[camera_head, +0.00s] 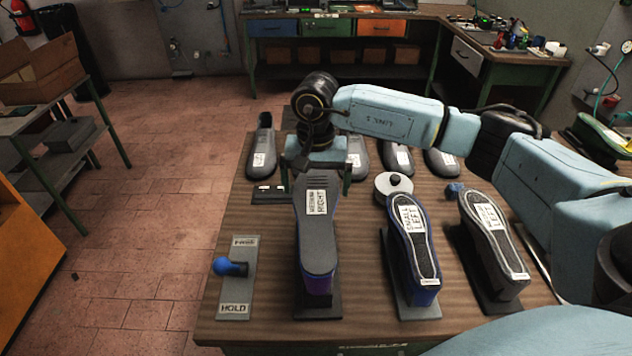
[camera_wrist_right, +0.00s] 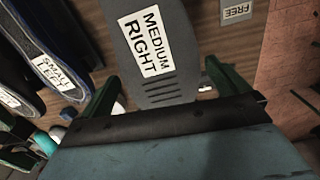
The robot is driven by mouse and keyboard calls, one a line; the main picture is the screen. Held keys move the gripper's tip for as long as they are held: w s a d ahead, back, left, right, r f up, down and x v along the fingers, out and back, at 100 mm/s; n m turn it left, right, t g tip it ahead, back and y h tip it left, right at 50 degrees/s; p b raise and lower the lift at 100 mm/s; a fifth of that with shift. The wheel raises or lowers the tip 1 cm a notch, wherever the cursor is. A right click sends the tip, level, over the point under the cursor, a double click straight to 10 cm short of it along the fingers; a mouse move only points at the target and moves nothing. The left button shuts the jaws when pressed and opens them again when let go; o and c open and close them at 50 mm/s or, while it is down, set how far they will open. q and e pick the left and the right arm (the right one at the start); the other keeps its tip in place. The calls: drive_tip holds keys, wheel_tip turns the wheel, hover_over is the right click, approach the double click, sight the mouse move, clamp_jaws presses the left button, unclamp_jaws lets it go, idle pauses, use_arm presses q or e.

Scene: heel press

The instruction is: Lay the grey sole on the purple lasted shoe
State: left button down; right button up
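The grey sole (camera_head: 319,240) with a "MEDIUM RIGHT" label lies lengthwise over the purple lasted shoe (camera_head: 318,284). The shoe's purple side shows below the sole's near end; most of its top is hidden by the sole. My right gripper (camera_head: 316,180) is at the sole's far end, with a finger on each side. In the right wrist view, the fingers (camera_wrist_right: 165,92) stand apart, with the labelled sole (camera_wrist_right: 148,45) between them and gaps along its edges. The gripper looks open. My left gripper is not in view.
A plate with a blue-knobbed lever (camera_head: 230,267) marked "HOLD" is at left. A blue shoe (camera_head: 428,287) and a dark shoe (camera_head: 510,280) stand on the right. A white disc (camera_head: 394,186) sits beyond the blue shoe.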

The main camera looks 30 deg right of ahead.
wheel_tip(320, 180, up, 13)
drive_tip(key=b, duration=0.1)
drive_tip(key=shift+r, duration=0.2)
idle(1.0)
